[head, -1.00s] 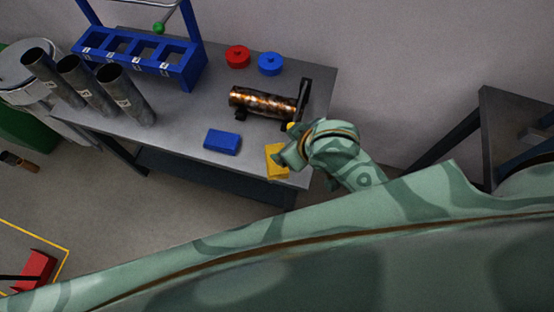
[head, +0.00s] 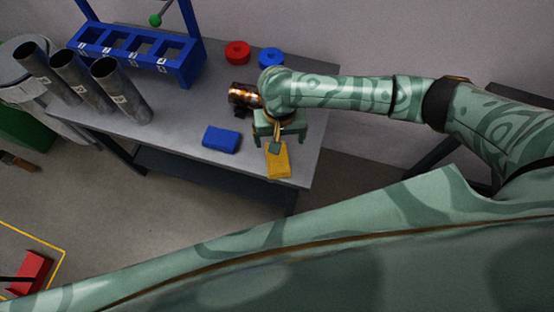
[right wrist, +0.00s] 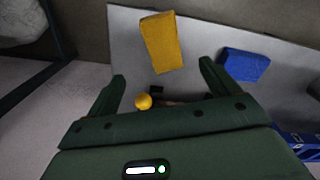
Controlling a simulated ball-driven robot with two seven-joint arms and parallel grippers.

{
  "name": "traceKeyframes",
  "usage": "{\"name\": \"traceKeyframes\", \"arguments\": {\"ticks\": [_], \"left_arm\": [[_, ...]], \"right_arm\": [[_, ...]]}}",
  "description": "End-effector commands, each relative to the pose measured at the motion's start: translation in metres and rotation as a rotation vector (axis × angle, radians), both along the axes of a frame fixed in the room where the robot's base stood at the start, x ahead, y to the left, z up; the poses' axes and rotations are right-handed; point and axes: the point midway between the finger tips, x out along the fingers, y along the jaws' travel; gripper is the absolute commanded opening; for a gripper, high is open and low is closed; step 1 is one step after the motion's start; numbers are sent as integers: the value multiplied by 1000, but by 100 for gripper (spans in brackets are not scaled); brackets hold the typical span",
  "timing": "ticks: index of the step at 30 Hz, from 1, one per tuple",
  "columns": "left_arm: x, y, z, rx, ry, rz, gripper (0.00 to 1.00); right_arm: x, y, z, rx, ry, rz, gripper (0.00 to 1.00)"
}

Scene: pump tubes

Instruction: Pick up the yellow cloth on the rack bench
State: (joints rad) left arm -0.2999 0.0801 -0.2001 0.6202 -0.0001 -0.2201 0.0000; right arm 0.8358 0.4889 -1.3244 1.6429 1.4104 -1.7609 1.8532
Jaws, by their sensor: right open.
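The yellow cloth (head: 278,162) lies as a flat folded block near the front right edge of the grey bench (head: 186,128). My right gripper (head: 268,137) is over the bench just behind the cloth, open and empty. In the right wrist view the yellow cloth (right wrist: 161,42) lies ahead of the gap between the open fingers (right wrist: 163,77), with nothing between them at the tips. My right wrist hides part of the bench in the head view. My left gripper is not in view.
A blue block or cloth (head: 221,139) lies left of the yellow cloth. A copper-coloured cylinder (head: 242,94) is partly hidden behind my right wrist. Red (head: 237,52) and blue (head: 271,57) caps, a blue rack (head: 137,48) and grey tubes (head: 121,91) stand farther back and left.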

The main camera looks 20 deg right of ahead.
Motion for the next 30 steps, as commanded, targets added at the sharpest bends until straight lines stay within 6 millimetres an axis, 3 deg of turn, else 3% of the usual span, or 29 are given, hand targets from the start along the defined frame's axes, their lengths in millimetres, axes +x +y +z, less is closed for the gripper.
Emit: {"name": "traceKeyframes", "arguments": {"ticks": [1, 4, 14, 21, 29, 30], "left_arm": [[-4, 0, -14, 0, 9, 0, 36], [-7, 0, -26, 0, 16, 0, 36], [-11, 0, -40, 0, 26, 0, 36], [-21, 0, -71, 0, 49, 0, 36], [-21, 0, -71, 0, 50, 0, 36], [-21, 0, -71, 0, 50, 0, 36]], "right_arm": [[-1, 0, -22, 0, 7, 0, 87], [-1, 1, -42, 1, 5, 1, 87], [-1, 2, -67, 2, 1, 3, 87], [-2, 5, -108, 2, 3, 2, 87], [-1, 5, -109, 2, -4, 3, 87], [-1, 5, -109, 2, -4, 3, 82]]}}
